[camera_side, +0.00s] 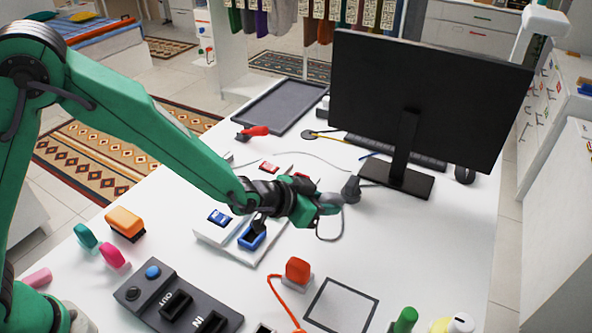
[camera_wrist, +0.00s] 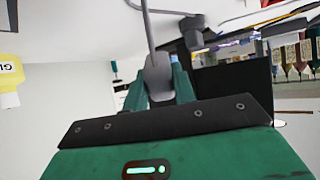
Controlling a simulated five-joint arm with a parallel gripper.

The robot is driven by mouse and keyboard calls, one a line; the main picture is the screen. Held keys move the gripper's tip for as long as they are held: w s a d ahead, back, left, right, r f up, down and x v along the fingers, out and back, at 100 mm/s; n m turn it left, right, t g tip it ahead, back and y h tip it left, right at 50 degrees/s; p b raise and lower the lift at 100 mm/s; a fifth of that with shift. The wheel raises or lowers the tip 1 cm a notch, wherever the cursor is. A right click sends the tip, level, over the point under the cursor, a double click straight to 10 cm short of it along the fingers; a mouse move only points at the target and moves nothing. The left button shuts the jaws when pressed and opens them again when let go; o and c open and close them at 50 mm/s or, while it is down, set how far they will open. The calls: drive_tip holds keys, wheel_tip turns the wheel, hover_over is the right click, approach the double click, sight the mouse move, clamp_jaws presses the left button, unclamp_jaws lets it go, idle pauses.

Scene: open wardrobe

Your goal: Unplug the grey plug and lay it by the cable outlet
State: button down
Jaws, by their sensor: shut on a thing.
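My gripper (camera_side: 328,203) is shut on the grey plug, held above the white table right of centre in the side view. In the wrist view the plug (camera_wrist: 158,78) sits between the green fingers (camera_wrist: 158,90), with its grey cable (camera_wrist: 149,30) running up out of frame. In the side view a grey cable loop (camera_side: 319,236) hangs below the fingertips. A dark grey upright piece (camera_side: 351,188) stands just beyond the fingertips; I cannot tell whether it is the cable outlet. The fingers hide most of the plug in the side view.
A monitor (camera_side: 425,100) stands behind the gripper, with a keyboard (camera_side: 440,157) and mouse (camera_side: 465,174). An orange plug (camera_side: 298,268) with an orange cable is nearer the front. A box marked IN and OUT (camera_side: 150,287) lies front left.

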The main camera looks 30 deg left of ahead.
drive_tip(key=shift+f, duration=2.95)
drive_tip(key=c, duration=0.7)
unclamp_jaws()
drive_tip(key=shift+s+a+r, duration=0.3)
drive_tip(key=shift+s+r, duration=0.2)
drive_tip(key=shift+r, duration=0.7)
drive_tip(key=shift+s+a+r, duration=0.25)
drive_tip(key=shift+s+r, duration=0.25)
drive_tip(key=shift+r, duration=0.65)
drive_tip(key=shift+s+a+r, duration=0.3)
drive_tip(key=shift+s+r, duration=0.2)
drive_tip(key=shift+r, duration=0.7)
